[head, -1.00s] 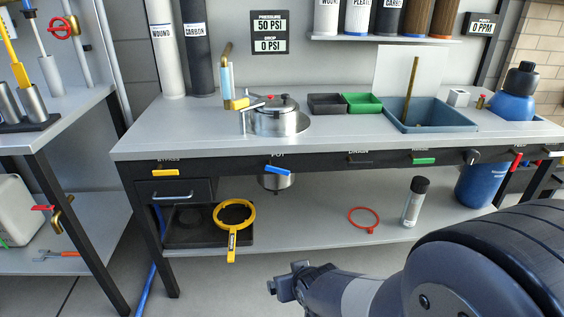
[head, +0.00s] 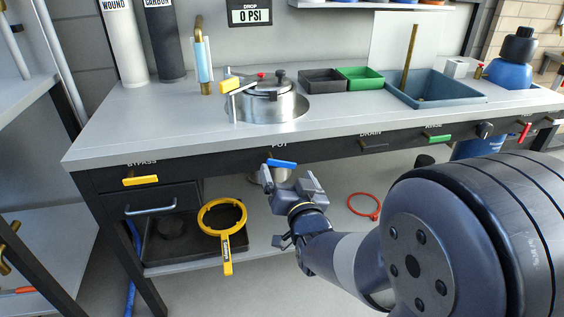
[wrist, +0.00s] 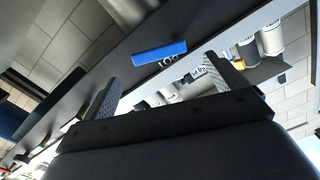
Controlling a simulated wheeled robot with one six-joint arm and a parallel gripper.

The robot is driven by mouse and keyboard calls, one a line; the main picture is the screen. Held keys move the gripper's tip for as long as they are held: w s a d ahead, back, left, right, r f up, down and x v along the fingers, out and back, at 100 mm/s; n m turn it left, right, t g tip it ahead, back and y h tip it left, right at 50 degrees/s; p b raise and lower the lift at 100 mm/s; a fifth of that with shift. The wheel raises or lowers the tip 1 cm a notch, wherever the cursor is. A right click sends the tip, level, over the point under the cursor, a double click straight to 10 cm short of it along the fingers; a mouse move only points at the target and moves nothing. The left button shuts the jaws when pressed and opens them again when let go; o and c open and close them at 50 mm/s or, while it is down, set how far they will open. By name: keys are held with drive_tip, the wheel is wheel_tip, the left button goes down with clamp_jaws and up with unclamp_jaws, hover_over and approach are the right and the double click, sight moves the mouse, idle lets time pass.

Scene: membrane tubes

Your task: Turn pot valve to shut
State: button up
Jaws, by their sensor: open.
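The pot valve is a blue lever handle (head: 282,163) on the dark front panel of the bench, under the POT label. It lies nearly level, tilted slightly down to the right. In the wrist view the blue handle (wrist: 159,53) shows ahead, between the lines of the two fingers and beyond their tips. My gripper (head: 289,180) is open and empty, just below and in front of the handle, with fingers spread to either side. I see no clear contact. The silver pot (head: 267,102) sits in the bench top above.
A yellow bypass lever (head: 141,180) is to the left on the panel; drain (head: 373,145) and green (head: 437,139) levers are to the right. A yellow ring wrench (head: 222,222) and a red ring (head: 364,206) are on the lower shelf.

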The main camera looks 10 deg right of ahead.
sight(283, 163)
drive_tip(key=w+b, duration=0.1)
drive_tip(key=w, duration=0.5)
drive_tip(key=shift+w, duration=0.35)
drive_tip(key=shift+c, duration=0.3)
